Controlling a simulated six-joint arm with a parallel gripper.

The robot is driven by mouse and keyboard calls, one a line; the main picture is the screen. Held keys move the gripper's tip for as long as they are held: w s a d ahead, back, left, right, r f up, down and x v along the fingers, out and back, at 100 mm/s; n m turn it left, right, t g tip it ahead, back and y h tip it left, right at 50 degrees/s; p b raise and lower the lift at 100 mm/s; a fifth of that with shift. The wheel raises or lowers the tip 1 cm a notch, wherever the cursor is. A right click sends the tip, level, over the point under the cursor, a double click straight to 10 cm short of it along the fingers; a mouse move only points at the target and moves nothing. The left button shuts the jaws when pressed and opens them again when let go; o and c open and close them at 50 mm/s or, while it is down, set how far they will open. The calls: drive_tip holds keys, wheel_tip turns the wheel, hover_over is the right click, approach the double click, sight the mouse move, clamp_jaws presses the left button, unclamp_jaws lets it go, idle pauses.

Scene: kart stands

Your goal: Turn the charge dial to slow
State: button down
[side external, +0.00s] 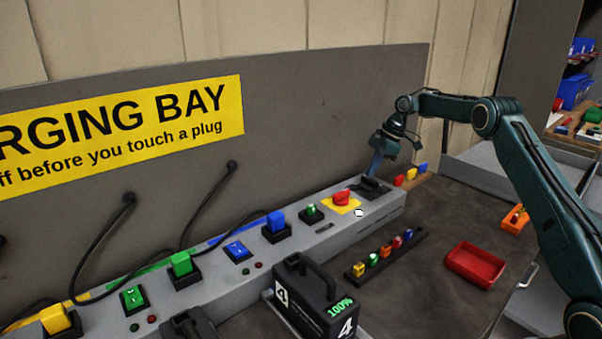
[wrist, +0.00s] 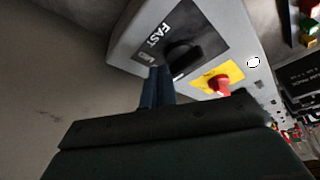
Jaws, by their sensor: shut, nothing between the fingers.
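The charge dial is a black knob (wrist: 184,53) on a dark plate (wrist: 203,31) at the end of the grey console. The word FAST is readable on the plate in the wrist view; any slow mark is hidden or cannot be made out. In the side view the dark plate (side external: 375,185) sits at the console's right end, partly behind my gripper (side external: 375,172). My gripper is shut and points down at the plate. In the wrist view its blue fingers (wrist: 156,78) are beside the knob; I cannot tell whether they touch it.
A red rotary switch (side external: 342,196) on a yellow plate stands beside the dial. Colored plugs and buttons line the console (side external: 222,279). A rack of small colored pieces (side external: 386,256), a red tray (side external: 475,264) and a black battery (side external: 311,294) are in front. The back panel (side external: 310,110) rises behind.

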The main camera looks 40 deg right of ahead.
drive_tip(key=shift+a, duration=0.2)
idle(0.6)
drive_tip(key=shift+s+a, duration=0.35)
drive_tip(key=shift+a, duration=0.35)
drive_tip(key=shift+d+r, duration=1.45)
drive_tip(key=shift+r, duration=1)
drive_tip(key=s+d, duration=0.8)
drive_tip(key=d, duration=0.1)
drive_tip(key=shift+s, duration=0.3)
